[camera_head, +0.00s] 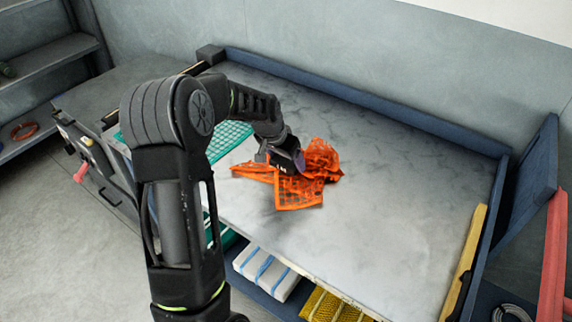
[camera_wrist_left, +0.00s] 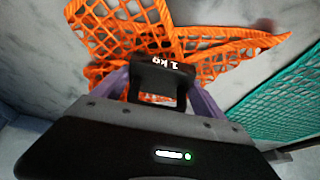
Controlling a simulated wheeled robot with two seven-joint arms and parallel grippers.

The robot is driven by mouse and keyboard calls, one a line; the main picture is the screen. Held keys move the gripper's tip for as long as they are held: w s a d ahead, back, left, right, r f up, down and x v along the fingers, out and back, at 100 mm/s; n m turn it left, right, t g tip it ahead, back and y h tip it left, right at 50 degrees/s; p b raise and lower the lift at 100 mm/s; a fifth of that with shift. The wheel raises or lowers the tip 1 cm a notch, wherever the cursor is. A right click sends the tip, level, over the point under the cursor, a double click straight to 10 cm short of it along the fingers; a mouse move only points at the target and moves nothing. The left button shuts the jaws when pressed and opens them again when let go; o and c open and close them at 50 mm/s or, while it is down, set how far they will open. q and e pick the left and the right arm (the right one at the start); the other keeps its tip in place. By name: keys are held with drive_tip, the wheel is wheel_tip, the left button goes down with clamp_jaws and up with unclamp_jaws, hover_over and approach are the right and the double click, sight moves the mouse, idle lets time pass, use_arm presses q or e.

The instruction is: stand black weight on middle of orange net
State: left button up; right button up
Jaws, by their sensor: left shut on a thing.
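The orange net (camera_head: 299,193) lies crumpled on the grey table in the head view, with one corner spread toward the front. It also fills the upper part of the left wrist view (camera_wrist_left: 205,50). My left gripper (camera_head: 296,165) is over the net. In the left wrist view its purple fingers (camera_wrist_left: 160,95) are shut on the black weight (camera_wrist_left: 161,76), which is marked 1 kg. The weight looks upright against the net; whether it rests on it I cannot tell. In the head view the weight is hidden behind the gripper. My right gripper is not in view.
A green net (camera_head: 228,138) lies left of the orange net, partly behind my left arm. The table (camera_head: 400,190) is bare to the right and back. A blue raised edge (camera_head: 370,105) runs along the back. Packs and yellow netting (camera_head: 335,306) sit on a shelf below the front edge.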

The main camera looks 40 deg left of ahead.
use_arm(q)
drive_tip(key=shift+w+f, duration=0.1)
drive_tip(key=shift+f, duration=0.15)
drive_tip(key=shift+f, duration=0.1)
drive_tip(key=shift+f+b, duration=0.35)
drive_tip(key=shift+b, duration=0.1)
drive_tip(key=shift+f, duration=0.2)
drive_tip(key=o, duration=2)
drive_tip(key=shift+f, duration=0.1)
